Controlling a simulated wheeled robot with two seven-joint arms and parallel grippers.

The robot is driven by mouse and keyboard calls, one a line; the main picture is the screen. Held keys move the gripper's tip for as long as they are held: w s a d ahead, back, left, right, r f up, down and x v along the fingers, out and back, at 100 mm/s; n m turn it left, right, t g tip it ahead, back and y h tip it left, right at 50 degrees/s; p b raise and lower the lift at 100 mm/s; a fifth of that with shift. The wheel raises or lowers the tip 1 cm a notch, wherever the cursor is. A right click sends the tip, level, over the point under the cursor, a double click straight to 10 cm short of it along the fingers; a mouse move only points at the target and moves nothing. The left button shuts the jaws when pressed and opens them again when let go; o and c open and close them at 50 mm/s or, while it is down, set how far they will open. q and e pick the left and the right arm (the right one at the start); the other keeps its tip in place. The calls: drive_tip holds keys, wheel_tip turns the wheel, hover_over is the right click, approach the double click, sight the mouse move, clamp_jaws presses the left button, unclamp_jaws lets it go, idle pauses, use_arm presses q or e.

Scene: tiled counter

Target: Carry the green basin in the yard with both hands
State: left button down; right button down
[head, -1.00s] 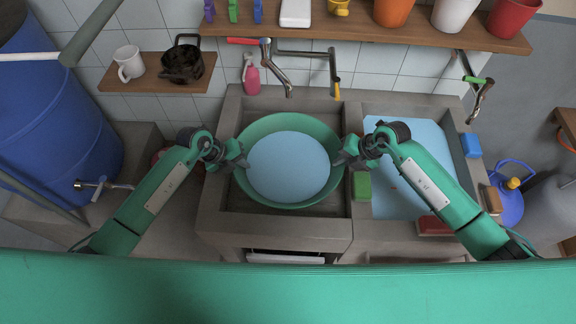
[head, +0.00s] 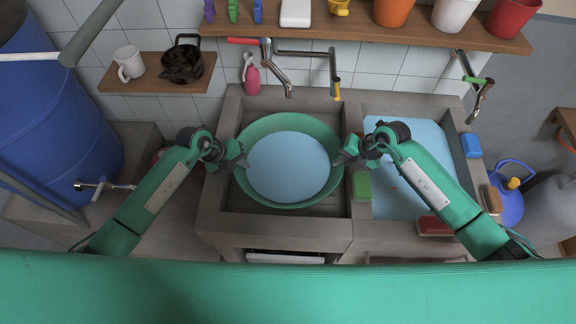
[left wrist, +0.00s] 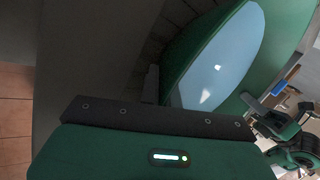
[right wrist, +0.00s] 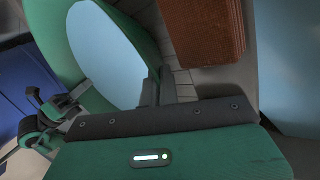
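The green basin (head: 262,128) sits upright in the left sink bowl and holds pale blue water (head: 288,166). My left gripper (head: 240,156) is at its left rim, and my right gripper (head: 345,157) is at its right rim. In the right wrist view the two dark fingers (right wrist: 158,88) are close together at the rim of the basin (right wrist: 60,45), and the gripper looks shut on it. In the left wrist view a dark finger (left wrist: 151,85) lies against the edge of the basin (left wrist: 185,50). Its fingertips are partly hidden, but it also looks shut there.
The taps (head: 333,70) reach over the sink behind the basin. A green sponge (head: 362,187) lies on the divider beside the water-filled right bowl (head: 405,150). A red-brown block (head: 435,226) and blue block (head: 471,145) lie on its edges. A blue barrel (head: 55,120) stands left.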

use_arm(q)
drive_tip(key=shift+a, duration=0.15)
use_arm(e)
drive_tip(key=shift+d, duration=0.1)
use_arm(q)
drive_tip(key=shift+w+r, duration=0.15)
use_arm(e)
drive_tip(key=shift+w+r, duration=0.15)
drive_tip(key=shift+r, duration=0.05)
use_arm(q)
drive_tip(key=shift+r+p, duration=0.1)
drive_tip(key=shift+p, duration=0.2)
use_arm(e)
drive_tip(key=shift+r, duration=0.1)
